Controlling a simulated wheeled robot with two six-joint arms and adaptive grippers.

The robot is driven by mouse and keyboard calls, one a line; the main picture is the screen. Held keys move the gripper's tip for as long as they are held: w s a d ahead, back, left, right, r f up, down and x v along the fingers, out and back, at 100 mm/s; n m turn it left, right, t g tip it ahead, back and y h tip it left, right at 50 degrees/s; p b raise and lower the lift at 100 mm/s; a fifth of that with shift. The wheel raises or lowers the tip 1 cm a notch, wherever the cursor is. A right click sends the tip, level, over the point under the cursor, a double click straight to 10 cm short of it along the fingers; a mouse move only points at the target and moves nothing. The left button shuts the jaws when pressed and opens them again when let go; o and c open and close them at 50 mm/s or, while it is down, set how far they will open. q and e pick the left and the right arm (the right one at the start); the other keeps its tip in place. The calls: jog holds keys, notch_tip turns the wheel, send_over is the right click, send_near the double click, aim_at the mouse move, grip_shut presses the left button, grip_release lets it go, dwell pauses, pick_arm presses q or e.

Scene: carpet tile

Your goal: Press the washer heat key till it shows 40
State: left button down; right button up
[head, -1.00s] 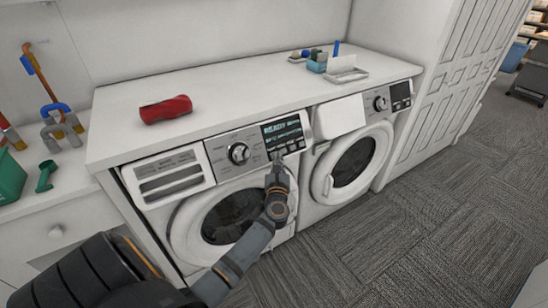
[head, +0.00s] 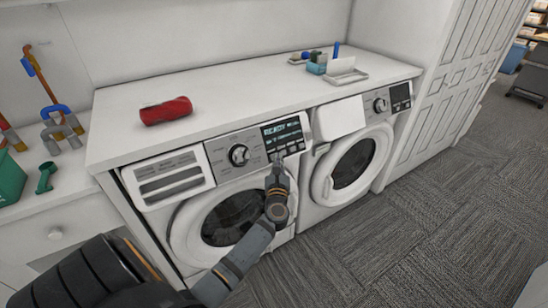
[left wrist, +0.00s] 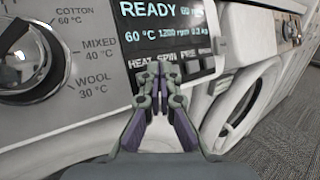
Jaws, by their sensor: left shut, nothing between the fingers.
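The left washer's front panel has a dark display (head: 285,133), which also shows in the left wrist view (left wrist: 160,22). It reads READY, 60 °C and 1200 rpm. Below it is a row of keys labelled HEAT (left wrist: 140,63), SPIN and others. My left gripper (head: 277,160) is shut and empty, in front of this panel. In the left wrist view its fingertips (left wrist: 159,70) overlap the key row just under the HEAT and SPIN labels. I cannot tell whether they touch a key; they partly hide the keys. My right gripper is not in view.
A round dial (head: 239,155) sits left of the display, with COTTON, MIXED and WOOL marks. A second machine (head: 357,160) stands to the right. On the counter lie a red rolled item (head: 166,109) and a tray (head: 346,76). Carpet floor (head: 430,230) is clear.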

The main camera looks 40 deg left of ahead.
pick_arm(q)
jog(key=shift+a+f, duration=0.1)
dwell(0.3)
jog(key=shift+w+a+f, duration=0.1)
jog(key=shift+w+a, duration=0.05)
jog(key=shift+a, duration=0.1)
jog(key=shift+w+a+f+b, duration=0.15)
jog(key=shift+a+b, duration=0.15)
jog(key=shift+b, duration=0.15)
dwell(0.5)
dwell(0.3)
jog(key=shift+s+d+r+p, duration=0.3)
jog(key=shift+d+r+p, duration=0.05)
jog(key=shift+d, duration=0.3)
jog(key=d, duration=0.1)
jog(key=s+d+r+p, duration=0.1)
jog(key=d+r, duration=0.1)
jog(key=d, duration=0.1)
jog(key=shift+s+d+r+p, duration=0.1)
jog(key=shift+s+r+p, duration=0.05)
jog(key=shift+s+p, duration=0.25)
